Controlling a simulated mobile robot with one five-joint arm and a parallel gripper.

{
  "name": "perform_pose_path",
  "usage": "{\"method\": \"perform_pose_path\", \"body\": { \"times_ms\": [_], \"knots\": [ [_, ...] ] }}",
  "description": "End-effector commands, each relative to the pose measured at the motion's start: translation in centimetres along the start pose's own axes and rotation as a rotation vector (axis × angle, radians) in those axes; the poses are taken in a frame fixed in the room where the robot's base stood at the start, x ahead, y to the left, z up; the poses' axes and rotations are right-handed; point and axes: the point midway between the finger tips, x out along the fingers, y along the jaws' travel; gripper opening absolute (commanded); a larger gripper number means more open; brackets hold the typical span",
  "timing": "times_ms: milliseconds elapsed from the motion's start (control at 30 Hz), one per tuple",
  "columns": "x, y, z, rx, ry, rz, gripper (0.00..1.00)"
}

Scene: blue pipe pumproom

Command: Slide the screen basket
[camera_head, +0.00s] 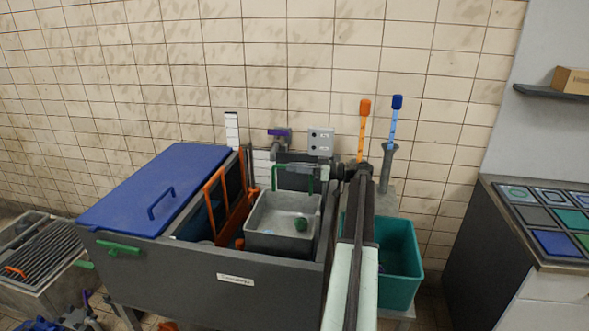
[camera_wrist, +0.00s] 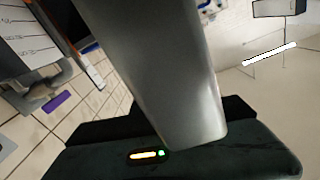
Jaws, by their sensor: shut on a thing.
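The screen basket (camera_head: 262,240) is a light grey open box in the middle of the dark grey tank in the head view. A green arched handle (camera_head: 274,178) rises at its back. My gripper (camera_head: 308,172) reaches in from the right at the back of the basket and is shut at the green handle. The exact contact is too small to see. In the wrist view a broad grey metal piece fills the middle and hides the fingertips and the handle.
A blue lid (camera_head: 155,185) covers the tank's left part, beside an orange frame (camera_head: 215,205). A teal bin (camera_head: 400,262) stands right of the tank. Orange (camera_head: 364,110) and blue (camera_head: 397,103) handled tools stand behind it. The tank's front wall (camera_head: 200,278) is in front of the basket.

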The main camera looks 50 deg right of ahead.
Motion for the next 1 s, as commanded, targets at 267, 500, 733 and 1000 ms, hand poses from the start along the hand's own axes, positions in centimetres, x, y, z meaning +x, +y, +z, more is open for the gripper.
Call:
{"method": "perform_pose_path", "body": {
  "times_ms": [267,500,733,1000],
  "knots": [
    [-0.1,-0.1,-0.1,0.001,-0.002,-0.002,0.22],
    [0.0,-0.1,-0.1,0.001,-0.001,-0.001,0.36],
    [-1.1,0.0,-0.1,0.0,0.0,0.001,0.36],
    [-6.3,0.0,-0.1,0.001,0.0,0.002,0.36]
  ]
}}
